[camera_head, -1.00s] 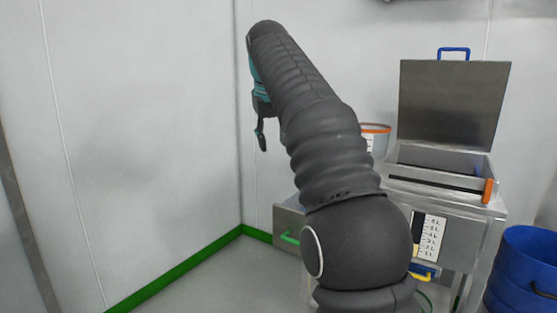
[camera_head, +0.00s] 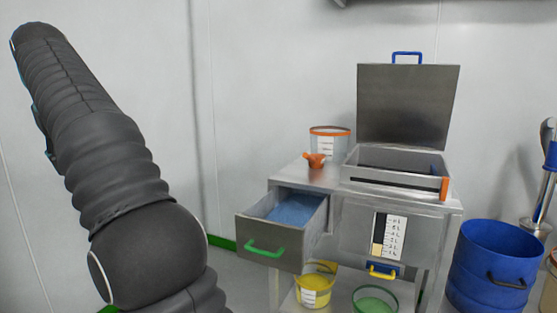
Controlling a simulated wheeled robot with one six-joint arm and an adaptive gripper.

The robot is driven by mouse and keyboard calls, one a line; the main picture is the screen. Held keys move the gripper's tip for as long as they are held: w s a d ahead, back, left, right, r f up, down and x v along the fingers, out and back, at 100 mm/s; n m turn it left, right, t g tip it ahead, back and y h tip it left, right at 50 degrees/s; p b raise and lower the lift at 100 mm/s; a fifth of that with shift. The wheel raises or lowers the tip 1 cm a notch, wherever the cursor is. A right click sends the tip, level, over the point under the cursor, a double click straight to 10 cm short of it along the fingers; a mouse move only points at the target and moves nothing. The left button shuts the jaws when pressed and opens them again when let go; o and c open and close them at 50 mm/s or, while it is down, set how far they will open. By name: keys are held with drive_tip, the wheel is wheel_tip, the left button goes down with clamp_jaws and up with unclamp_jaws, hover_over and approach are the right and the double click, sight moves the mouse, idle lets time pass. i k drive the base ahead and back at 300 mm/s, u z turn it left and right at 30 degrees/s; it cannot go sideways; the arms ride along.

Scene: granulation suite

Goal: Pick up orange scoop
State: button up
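A small orange object (camera_head: 314,160), which looks like the orange scoop, rests on the steel cabinet top (camera_head: 305,178) near its left side. It stands in front of a clear tub with an orange rim (camera_head: 330,143). My arm rises at the left of the view, well to the left of the cabinet. A small dark part of my gripper (camera_head: 46,148) shows behind the arm at the left. Its fingertips are mostly hidden by the arm, so its opening cannot be made out.
An open drawer (camera_head: 277,246) with a green handle and blue contents juts out at the cabinet's left. A raised lid (camera_head: 408,105) stands over a steel hopper (camera_head: 395,178). Below are a yellow bucket (camera_head: 316,284) and a green bowl (camera_head: 375,300). A blue bin (camera_head: 495,265) stands right.

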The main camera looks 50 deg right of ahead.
sight(315, 161)
drive_tip(key=i, duration=1.15)
drive_tip(key=z, duration=2.4)
